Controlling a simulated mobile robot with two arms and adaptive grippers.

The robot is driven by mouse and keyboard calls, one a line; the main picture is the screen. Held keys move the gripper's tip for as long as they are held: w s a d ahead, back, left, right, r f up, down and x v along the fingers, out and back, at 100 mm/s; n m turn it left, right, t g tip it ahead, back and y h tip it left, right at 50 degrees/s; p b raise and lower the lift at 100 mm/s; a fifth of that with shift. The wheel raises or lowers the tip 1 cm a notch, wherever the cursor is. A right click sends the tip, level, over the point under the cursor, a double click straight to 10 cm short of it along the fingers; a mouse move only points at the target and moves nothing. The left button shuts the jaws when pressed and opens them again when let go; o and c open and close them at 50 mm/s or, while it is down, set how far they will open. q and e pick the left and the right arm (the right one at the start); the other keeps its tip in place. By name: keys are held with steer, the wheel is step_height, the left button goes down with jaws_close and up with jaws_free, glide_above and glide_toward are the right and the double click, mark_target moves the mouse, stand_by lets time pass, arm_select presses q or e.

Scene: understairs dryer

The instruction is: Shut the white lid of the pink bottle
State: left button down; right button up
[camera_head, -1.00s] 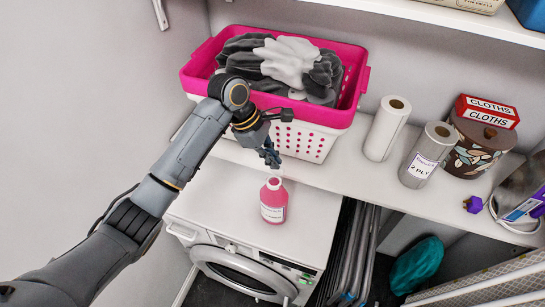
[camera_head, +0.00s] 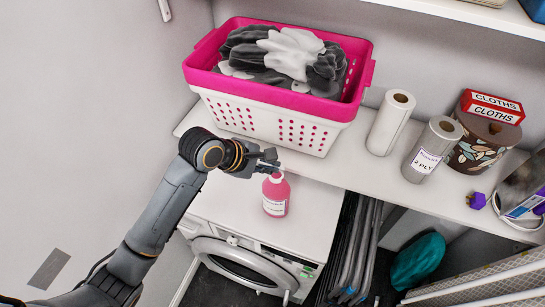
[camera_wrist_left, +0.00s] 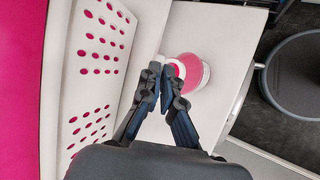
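The pink bottle (camera_head: 276,197) stands upright on the white dryer top, below the shelf edge. In the left wrist view the bottle (camera_wrist_left: 191,72) is seen from above, with a pink round opening in a white ring. A small white piece, apparently the lid (camera_wrist_left: 157,60), shows at its left side, just past my fingertips; it looks swung off the opening. My left gripper (camera_head: 270,161) is just above and left of the bottle top. In the wrist view its fingers (camera_wrist_left: 159,80) have a narrow gap with nothing held between them. The fingers partly hide the lid. My right gripper is out of view.
A pink and white basket (camera_head: 268,126) with grey and white cloths stands on the shelf (camera_head: 355,175), close to my left gripper. Paper rolls (camera_head: 391,122) and a cloths box (camera_head: 492,107) stand further right. Folded racks (camera_head: 355,250) are beside the dryer (camera_head: 240,265).

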mark_target(275, 180)
arm_select(q)
steer(key=s+f+t+h+b, duration=0.1)
steer(key=b, duration=0.1)
steer(key=f+m+t+b, duration=0.1)
steer(key=f+t+b, duration=0.1)
steer(key=s+f+t+h+b, duration=0.1)
steer(key=t+b, duration=0.1)
steer(key=b, duration=0.1)
steer(key=shift+s+a+f+m+h, duration=0.2)
steer(key=shift+s+a+m+h, duration=0.1)
steer(key=shift+a, duration=0.1)
steer(key=t+h+b, duration=0.1)
steer(key=b, duration=0.2)
steer(key=f+m+t+b, duration=0.1)
steer(key=t+b, duration=0.1)
steer(key=b, duration=0.2)
steer(key=shift+s+f+h, duration=0.15)
steer(key=shift+f+h, duration=0.15)
steer(key=shift+h, duration=0.1)
steer(key=shift+m+t+h+b, duration=0.3)
steer(key=shift+t+h+b, duration=0.1)
steer(key=shift+b, duration=0.7)
steer(key=c, duration=1.5)
jaws_free()
steer(key=shift+c, duration=0.2)
steer(key=shift+s+a, duration=0.1)
